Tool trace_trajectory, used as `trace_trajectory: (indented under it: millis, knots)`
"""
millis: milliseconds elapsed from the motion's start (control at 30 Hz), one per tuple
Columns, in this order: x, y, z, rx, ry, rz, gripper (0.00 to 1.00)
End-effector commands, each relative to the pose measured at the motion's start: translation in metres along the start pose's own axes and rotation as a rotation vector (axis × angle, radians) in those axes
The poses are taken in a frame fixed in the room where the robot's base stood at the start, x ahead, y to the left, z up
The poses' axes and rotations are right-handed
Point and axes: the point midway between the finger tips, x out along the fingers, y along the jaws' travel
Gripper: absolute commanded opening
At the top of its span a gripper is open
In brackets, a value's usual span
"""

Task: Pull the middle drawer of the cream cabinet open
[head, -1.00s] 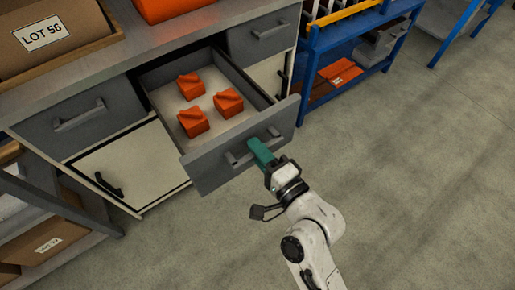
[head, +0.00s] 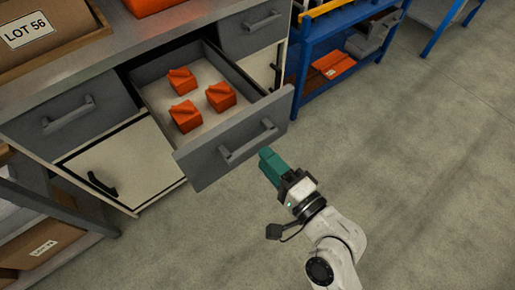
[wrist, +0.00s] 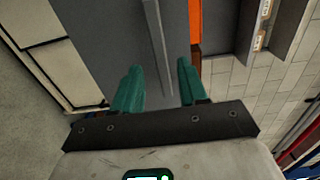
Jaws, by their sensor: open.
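The cream cabinet (head: 128,158) has grey drawer fronts. Its middle drawer (head: 225,155) stands pulled out, with several-sided orange blocks (head: 187,115) lying inside, three in all. The drawer's bar handle (head: 248,143) is bare in the head view; the handle also shows in the wrist view (wrist: 157,50), ahead of and between the fingers. My gripper (head: 268,160), with green fingers, is just in front of the drawer front, right of and below the handle, apart from it. In the wrist view the two fingers (wrist: 158,88) are spread with nothing between them.
Closed drawers flank the open one, at left (head: 68,118) and right (head: 250,28). A blue shelf rack (head: 298,70) stands right of the cabinet. A box marked LOT 56 (head: 40,45) sits on the countertop. The floor (head: 420,170) at right is clear.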

Motion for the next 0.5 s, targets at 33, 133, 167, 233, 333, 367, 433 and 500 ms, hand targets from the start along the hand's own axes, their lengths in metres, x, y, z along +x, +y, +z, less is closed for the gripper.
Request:
trace_trajectory:
  millis: [33, 133, 167, 233, 333, 367, 433, 500]
  knots:
    - [-0.011, 0.003, 0.000, 0.001, 0.000, 0.003, 0.43]
    - [-0.026, 0.002, 0.000, -0.001, 0.000, 0.002, 0.43]
    - [-0.030, 0.003, 0.000, 0.000, 0.000, 0.002, 0.43]
    - [-0.037, 0.002, 0.001, 0.001, -0.001, 0.001, 0.43]
    - [-0.044, 0.001, 0.000, -0.001, 0.000, 0.001, 0.43]
    - [-0.045, 0.001, 0.000, -0.001, 0.000, 0.001, 0.43]
    - [-0.047, 0.000, 0.000, 0.000, 0.000, 0.000, 0.43]
    - [-0.048, 0.000, 0.000, 0.000, 0.000, 0.000, 0.43]
